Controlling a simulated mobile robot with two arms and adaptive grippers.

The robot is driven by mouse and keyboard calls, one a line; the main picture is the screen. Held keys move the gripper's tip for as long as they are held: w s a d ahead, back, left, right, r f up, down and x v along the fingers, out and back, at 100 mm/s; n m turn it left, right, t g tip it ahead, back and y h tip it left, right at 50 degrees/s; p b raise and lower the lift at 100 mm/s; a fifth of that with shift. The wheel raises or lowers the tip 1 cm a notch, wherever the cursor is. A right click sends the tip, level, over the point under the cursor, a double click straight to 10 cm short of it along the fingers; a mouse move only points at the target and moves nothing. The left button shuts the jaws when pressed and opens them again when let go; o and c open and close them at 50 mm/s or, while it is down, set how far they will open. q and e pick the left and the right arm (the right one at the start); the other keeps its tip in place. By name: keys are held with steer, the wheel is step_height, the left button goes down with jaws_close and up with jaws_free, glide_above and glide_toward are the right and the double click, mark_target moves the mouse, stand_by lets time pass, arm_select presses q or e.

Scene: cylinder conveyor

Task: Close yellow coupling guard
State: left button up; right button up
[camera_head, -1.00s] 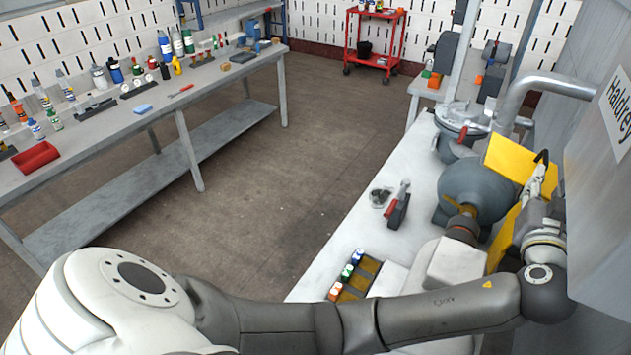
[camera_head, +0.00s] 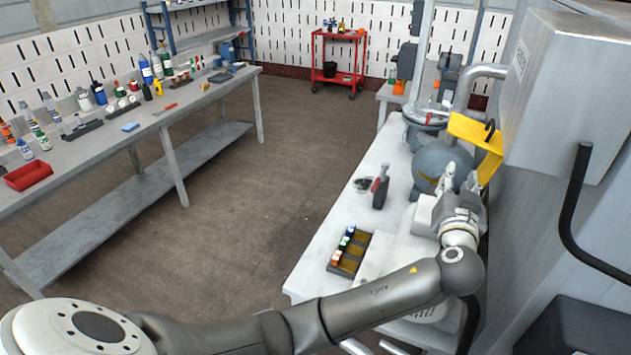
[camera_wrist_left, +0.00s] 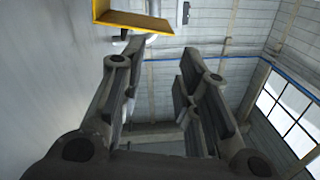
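The yellow coupling guard (camera_head: 475,132) is at the right, above and beside the rounded grey pump housing (camera_head: 432,160). It looks like a bent plate with a top panel and a side panel. A dark hook-like handle (camera_head: 490,128) stands at its upper edge. My left gripper (camera_head: 447,172) points up in front of the pump, below and left of the guard, apparently apart from it. In the left wrist view the two fingers (camera_wrist_left: 160,60) are spread with nothing between them. The guard's edge (camera_wrist_left: 130,18) shows there at the upper left. My right gripper is not visible.
A large grey cabinet (camera_head: 560,90) stands close on the right, with a black bent rod (camera_head: 570,215) before it. The floor in the middle is clear.

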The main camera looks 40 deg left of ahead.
arm_select(q)
steer(key=a+f+m+y, duration=0.1)
steer(key=a+f, duration=0.2)
steer(key=a, duration=0.7)
steer(key=a+f+m+g+y, duration=0.1)
steer(key=a+f+y, duration=0.1)
steer(key=a, duration=0.9)
steer(key=a+f+m+g+y, duration=0.1)
steer(key=a+f, duration=0.3)
steer(key=a, duration=0.6)
steer(key=shift+s+a+f+y, duration=0.25)
steer(key=shift+a+f+y, duration=0.05)
steer(key=shift+a+y, duration=0.1)
